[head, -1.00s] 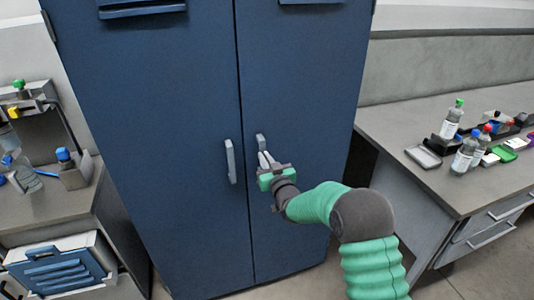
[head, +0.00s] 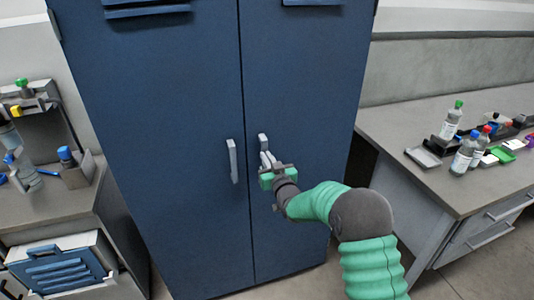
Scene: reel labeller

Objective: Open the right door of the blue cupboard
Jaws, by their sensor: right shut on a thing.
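The blue cupboard (head: 180,110) stands upright in the middle of the head view, with two tall doors. Its right door (head: 300,90) looks flush with the left door (head: 160,180), with a thin dark seam between them. The right door's grey handle (head: 263,142) shows only at its top; the rest is hidden by my gripper. My right gripper (head: 267,161) is at this handle, its fingers shut on it. The left door's handle (head: 232,161) is free, just left of my gripper. My left gripper is not in view.
A counter (head: 415,180) with bottles (head: 465,152), small trays and drawers stands at the right, close to the cupboard's side. Another bench (head: 60,205) with lab equipment and a blue case (head: 62,270) is at the left. Some floor shows at the bottom right.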

